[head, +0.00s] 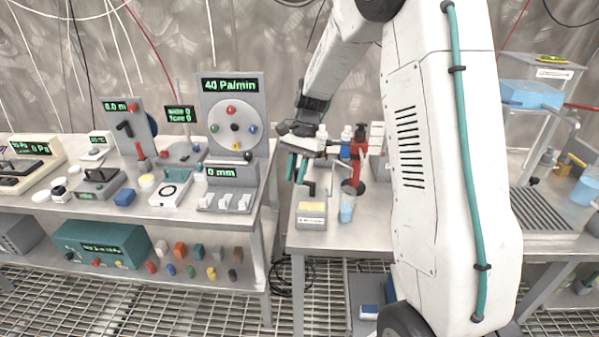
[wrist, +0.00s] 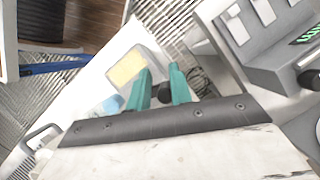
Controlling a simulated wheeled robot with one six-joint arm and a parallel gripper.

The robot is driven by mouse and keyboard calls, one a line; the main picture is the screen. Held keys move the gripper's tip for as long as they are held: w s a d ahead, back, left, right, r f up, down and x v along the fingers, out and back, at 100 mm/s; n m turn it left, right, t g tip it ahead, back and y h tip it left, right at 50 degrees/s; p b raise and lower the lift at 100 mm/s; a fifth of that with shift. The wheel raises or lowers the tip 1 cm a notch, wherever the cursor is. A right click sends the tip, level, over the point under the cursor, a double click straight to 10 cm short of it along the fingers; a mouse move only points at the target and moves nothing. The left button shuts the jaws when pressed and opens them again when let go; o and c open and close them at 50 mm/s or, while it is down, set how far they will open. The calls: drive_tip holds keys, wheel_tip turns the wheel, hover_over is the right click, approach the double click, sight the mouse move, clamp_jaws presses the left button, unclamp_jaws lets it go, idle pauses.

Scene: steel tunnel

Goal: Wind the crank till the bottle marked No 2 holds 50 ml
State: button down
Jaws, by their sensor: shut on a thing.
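My gripper (head: 297,167) has teal fingers and points down above the left part of the right bench. In the wrist view the fingers (wrist: 160,88) close around a dark round knob (wrist: 165,93), which appears to be the crank's handle; fingers hide much of it. A grey box (head: 312,216) with a yellowish label stands just below the gripper, with a dark bent crank arm (head: 313,189) above it. A clear bottle (head: 347,212) with blue liquid stands right of the box. Its number and level cannot be read.
A red device (head: 358,158) stands behind the clear bottle. White-capped bottles (head: 346,134) stand farther back. The left bench holds a grey panel (head: 231,110) reading 40 Pa/min and a box of switches (head: 227,201). A gap separates the benches.

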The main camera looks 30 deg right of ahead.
drive_tip(key=shift+s+d+f, duration=0.15)
drive_tip(key=shift+s, duration=0.1)
drive_tip(key=c, duration=1.3)
unclamp_jaws()
drive_tip(key=shift+d, duration=0.15)
drive_tip(key=shift+a, duration=0.2)
drive_tip(key=shift+w, duration=0.1)
drive_tip(key=v, duration=0.8)
